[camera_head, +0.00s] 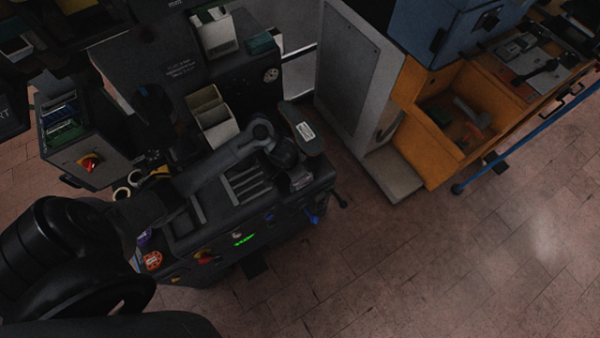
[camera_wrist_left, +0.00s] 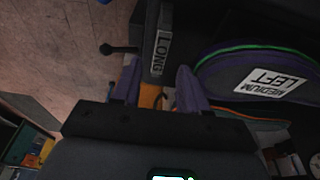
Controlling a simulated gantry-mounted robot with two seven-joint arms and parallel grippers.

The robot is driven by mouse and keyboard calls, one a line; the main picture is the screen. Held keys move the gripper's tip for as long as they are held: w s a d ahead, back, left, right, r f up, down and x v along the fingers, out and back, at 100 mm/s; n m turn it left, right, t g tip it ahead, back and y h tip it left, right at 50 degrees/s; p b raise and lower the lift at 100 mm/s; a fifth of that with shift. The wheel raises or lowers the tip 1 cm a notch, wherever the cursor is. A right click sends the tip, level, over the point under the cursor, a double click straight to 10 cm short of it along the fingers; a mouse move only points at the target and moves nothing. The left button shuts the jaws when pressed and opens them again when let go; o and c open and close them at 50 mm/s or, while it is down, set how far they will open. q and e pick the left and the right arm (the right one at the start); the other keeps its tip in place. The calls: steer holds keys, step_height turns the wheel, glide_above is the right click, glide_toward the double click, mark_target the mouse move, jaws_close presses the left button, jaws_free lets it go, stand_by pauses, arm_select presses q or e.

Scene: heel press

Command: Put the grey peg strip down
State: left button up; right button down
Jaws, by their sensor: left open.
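In the left wrist view a dark grey strip with a label reading LONG (camera_wrist_left: 158,38) runs down toward the space between the fingers of my left gripper (camera_wrist_left: 157,78). I take it to be the peg strip; no pegs can be made out. The two purple-grey fingers stand apart, one on each side of its lower end. Something orange shows between them. In the head view my left gripper (camera_head: 298,180) is over the right end of the dark machine bench (camera_head: 225,240). The arm hides most of what lies beneath it. My right gripper is not in view.
A dark rounded piece labelled MEDIUM LEFT (camera_wrist_left: 272,82) lies right of the fingers. A grey rounded piece with a white label (camera_head: 302,128) is just beyond my gripper. A beige open box (camera_head: 212,117) and an orange cabinet (camera_head: 440,160) stand farther back. Floor is clear at right.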

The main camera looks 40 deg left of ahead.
arm_select(q)
steer(key=s+d+r+t+p, duration=0.2)
steer(key=s+d+r+p, duration=0.1)
steer(key=s+d+r, duration=0.6)
step_height(320, 180, up, 4)
steer(key=shift+s+d+r+y, duration=0.15)
steer(key=shift+s+d+y, duration=0.25)
steer(key=shift+s, duration=0.55)
steer(key=shift+o, duration=0.5)
steer(key=s+r+g, duration=0.1)
steer(key=s+r, duration=0.3)
steer(key=s, duration=0.2)
steer(key=shift+s+a+r+n, duration=0.2)
steer(key=shift+s+a+n, duration=0.05)
steer(key=shift+s+n, duration=0.05)
steer(key=shift+w+f, duration=0.1)
